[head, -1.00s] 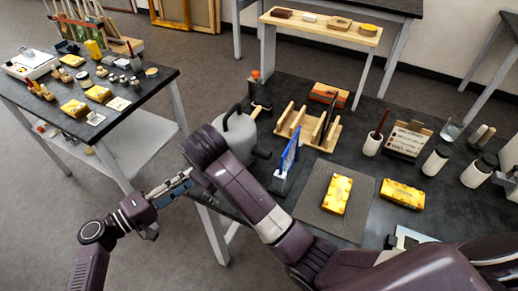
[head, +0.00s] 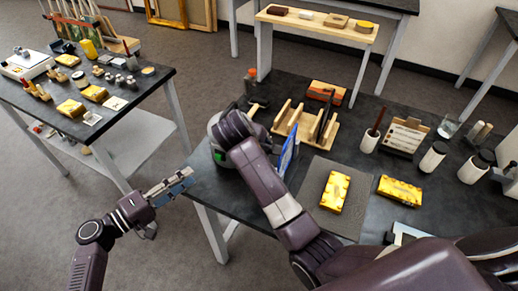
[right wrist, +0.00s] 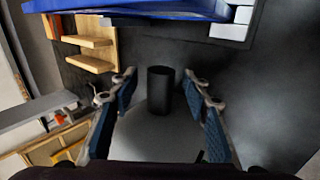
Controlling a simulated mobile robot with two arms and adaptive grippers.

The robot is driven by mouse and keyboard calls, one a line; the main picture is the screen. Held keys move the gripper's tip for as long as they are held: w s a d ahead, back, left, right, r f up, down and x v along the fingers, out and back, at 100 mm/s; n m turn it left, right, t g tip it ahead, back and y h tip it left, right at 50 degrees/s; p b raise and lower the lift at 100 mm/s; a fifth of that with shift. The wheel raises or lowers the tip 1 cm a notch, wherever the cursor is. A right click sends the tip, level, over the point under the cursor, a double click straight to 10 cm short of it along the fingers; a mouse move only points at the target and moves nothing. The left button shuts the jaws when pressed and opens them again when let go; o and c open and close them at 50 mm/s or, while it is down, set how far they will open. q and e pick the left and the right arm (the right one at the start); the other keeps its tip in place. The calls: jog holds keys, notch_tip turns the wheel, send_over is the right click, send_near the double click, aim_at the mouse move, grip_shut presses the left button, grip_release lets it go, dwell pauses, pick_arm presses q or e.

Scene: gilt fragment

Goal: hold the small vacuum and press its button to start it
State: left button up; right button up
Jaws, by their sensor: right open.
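The small vacuum, a grey rounded body (right wrist: 150,128) with a dark cylindrical part (right wrist: 160,90), lies between the fingers of my right gripper (right wrist: 159,88) in the right wrist view. Those fingers are spread, one on each side, with no clear contact. In the head view my right arm hides most of the vacuum and the right gripper, at the left edge of the dark table (head: 250,215).
A blue panel (head: 289,150) stands just right of my right arm. A wooden rack (head: 300,122) is behind it. Yellow blocks lie on and beside a grey mat (head: 312,190). A cluttered side table (head: 150,83) stands at left, with floor between.

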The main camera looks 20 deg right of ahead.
jog(key=shift+w+d+f, duration=0.2)
jog(key=shift+f, duration=0.3)
grip_shut()
pick_arm(q)
jog(key=shift+c, duration=0.4)
grip_shut()
dwell(1.1)
